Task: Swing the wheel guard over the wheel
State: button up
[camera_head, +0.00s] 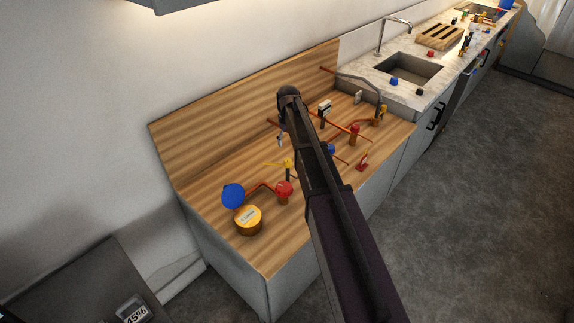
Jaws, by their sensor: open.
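A round red part (284,188) that looks like a wheel sits on a short copper-coloured body on the wooden worktop (222,178), left of my arm. A blue disc (233,195) stands tilted up beside a brass-coloured round gauge (248,221) with a white face. I cannot tell which part is the wheel guard. Another red-topped fitting (354,130) stands right of my arm. My arm reaches over the worktop from the lower right. Its far end hides part of the fittings, and I cannot make out my gripper's fingers.
A yellow-handled valve (287,164) and copper pipes (262,187) stand close to the red wheel. A blue part (331,149) is partly behind my arm. A sink (408,69) lies beyond. A wooden backsplash (250,100) bounds the worktop. The floor (480,200) at right is clear.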

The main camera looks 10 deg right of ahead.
aim_at(287, 160)
jog(key=shift+f+b, duration=5.1)
jog(key=shift+f, duration=0.3)
grip_shut()
jog(key=shift+a, duration=0.2)
jog(key=shift+d, duration=0.1)
